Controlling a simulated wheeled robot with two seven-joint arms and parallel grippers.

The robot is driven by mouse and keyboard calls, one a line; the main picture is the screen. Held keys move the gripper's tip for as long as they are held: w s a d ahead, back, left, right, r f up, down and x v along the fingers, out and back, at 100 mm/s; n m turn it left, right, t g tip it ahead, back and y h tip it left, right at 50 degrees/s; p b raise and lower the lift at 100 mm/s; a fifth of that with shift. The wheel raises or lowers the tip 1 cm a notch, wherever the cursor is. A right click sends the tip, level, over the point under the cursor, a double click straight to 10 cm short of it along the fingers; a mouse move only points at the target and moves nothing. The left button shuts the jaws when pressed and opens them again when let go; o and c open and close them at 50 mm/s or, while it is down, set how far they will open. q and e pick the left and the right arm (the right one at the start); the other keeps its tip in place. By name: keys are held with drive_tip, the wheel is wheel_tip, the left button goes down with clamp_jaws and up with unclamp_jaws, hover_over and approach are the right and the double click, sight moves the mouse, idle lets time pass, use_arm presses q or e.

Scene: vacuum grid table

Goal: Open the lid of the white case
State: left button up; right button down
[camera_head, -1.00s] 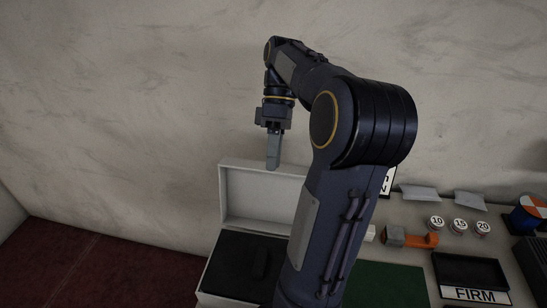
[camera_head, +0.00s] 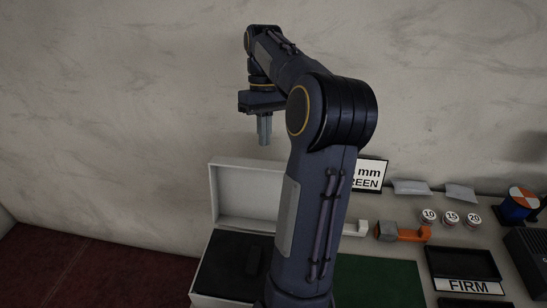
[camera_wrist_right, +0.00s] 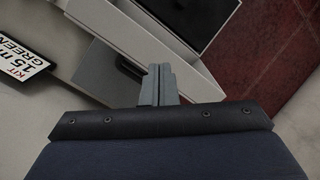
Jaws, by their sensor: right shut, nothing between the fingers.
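The white case (camera_head: 216,200) stands at the left end of the table in the head view. Its lid (camera_head: 248,192) stands upright at the back, and the dark interior (camera_head: 226,262) shows with a black item in it. My right arm hides the case's right part. My right gripper (camera_head: 265,143) is above and behind the raised lid, apart from it, pointing down, shut and empty. In the right wrist view its closed fingers (camera_wrist_right: 158,72) show in front of the white case edge (camera_wrist_right: 130,45). My left gripper is not in view.
A green mat (camera_head: 385,282), a black tray labelled FIRM (camera_head: 465,265), an orange-and-grey tool (camera_head: 402,232), several small numbered discs (camera_head: 452,219) and a sign (camera_head: 370,174) lie to the right. A wall rises behind the table. Dark red floor (camera_head: 90,260) is at left.

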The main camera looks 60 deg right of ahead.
drive_tip(key=w+d+f+m+t+h, duration=0.1)
drive_tip(key=w+d+f+m+h, duration=0.15)
drive_tip(key=d+m, duration=0.75)
drive_tip(key=s+a+f+n+p, duration=0.1)
drive_tip(key=s+a+f, duration=0.1)
drive_tip(key=f, duration=0.6)
drive_tip(key=shift+a+f, duration=0.4)
drive_tip(key=shift+a, duration=0.5)
